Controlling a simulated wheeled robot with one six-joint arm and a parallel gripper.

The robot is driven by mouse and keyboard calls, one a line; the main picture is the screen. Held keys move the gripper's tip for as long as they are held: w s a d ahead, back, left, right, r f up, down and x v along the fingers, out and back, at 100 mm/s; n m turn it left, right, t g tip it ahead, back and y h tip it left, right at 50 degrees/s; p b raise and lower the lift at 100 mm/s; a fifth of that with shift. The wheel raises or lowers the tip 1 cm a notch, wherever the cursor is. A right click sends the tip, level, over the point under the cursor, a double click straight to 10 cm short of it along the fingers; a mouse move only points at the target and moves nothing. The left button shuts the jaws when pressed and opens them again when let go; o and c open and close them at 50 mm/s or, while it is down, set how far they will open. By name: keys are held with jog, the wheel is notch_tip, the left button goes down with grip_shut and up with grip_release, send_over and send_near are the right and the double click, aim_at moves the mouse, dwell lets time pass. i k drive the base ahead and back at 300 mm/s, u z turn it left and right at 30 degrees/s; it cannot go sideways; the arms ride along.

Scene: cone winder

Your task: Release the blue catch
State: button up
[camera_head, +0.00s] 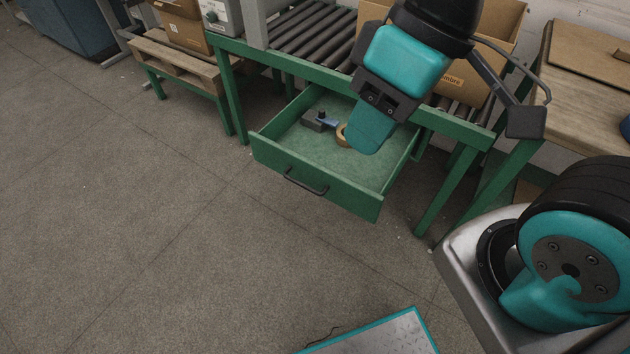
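I cannot make out a clear blue catch. A small dark tool (316,121) with a blue-grey strip (331,123) lies in the open green drawer (315,187); whether that strip is a catch is too small to tell. My gripper (368,132) hangs over the right part of the drawer, pointing down, right of the dark tool and apart from it in the picture. Its teal end partly hides a tan ring (342,134), perhaps a tape roll. I cannot see a gap between fingers or anything held.
The drawer stands pulled out under a green-framed roller conveyor (310,36). A cardboard box (492,25) stands behind my arm. The floor (150,230) at left is clear.

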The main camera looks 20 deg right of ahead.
aim_at(329, 121)
jog(key=u, duration=0.4)
jog(key=i, duration=0.9)
jog(key=z, duration=0.4)
